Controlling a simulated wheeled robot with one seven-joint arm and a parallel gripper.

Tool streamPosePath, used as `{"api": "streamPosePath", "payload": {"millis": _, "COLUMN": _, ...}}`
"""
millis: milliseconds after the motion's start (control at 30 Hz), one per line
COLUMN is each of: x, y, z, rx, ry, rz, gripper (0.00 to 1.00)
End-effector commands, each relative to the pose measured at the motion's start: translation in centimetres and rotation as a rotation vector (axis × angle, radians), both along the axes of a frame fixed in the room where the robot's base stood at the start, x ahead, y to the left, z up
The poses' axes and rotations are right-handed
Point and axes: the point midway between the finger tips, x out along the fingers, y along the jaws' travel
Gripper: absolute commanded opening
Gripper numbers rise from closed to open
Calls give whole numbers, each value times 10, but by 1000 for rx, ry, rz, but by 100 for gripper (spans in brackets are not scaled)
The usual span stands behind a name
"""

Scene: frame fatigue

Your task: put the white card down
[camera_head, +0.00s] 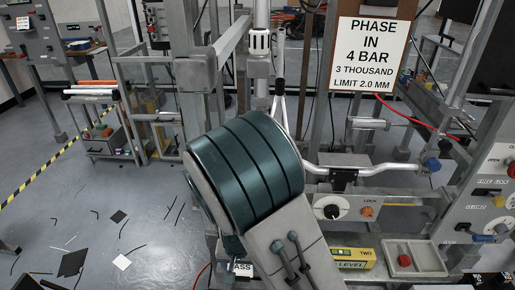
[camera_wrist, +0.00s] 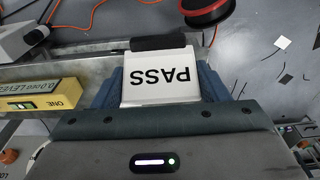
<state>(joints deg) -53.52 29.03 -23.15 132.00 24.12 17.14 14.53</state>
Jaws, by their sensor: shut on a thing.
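The white card (camera_wrist: 162,92) is marked PASS, which reads upside down in the wrist view. My gripper (camera_wrist: 160,80) is shut on it, with a blue finger at each side. A black strip lies along the card's far edge; I cannot tell whether it belongs to the card. In the head view only a part of the card (camera_head: 243,269) shows, low in the middle, beside my arm. My arm hides most of my gripper there. I cannot tell whether the card touches anything beneath it.
A yellow level (camera_head: 350,257) and a grey tray with a red knob (camera_head: 430,262) sit right of my arm. The metal frame carries a sign (camera_head: 371,55) and control panels. A red-rimmed reel (camera_wrist: 195,12) is beyond the card. Dark and pale scraps litter the floor at left.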

Motion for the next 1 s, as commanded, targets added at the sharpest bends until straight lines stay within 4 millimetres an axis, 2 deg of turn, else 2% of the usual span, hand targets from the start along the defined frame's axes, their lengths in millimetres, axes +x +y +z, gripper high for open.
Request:
{"api": "streamPosePath", "payload": {"millis": 267, "x": 34, "y": -41, "z": 4, "rx": 0, "ry": 3, "rz": 10, "gripper": 43}}
{"api": "streamPosePath", "payload": {"millis": 600, "x": 77, "y": -117, "z": 9, "rx": 1, "ry": 5, "rz": 34, "gripper": 43}}
{"api": "streamPosePath", "payload": {"millis": 800, "x": 94, "y": -162, "z": 12, "rx": 2, "ry": 0, "rz": 52, "gripper": 43}}
{"api": "streamPosePath", "payload": {"millis": 1000, "x": 102, "y": -191, "z": 14, "rx": 3, "ry": -5, "rz": 62, "gripper": 43}}
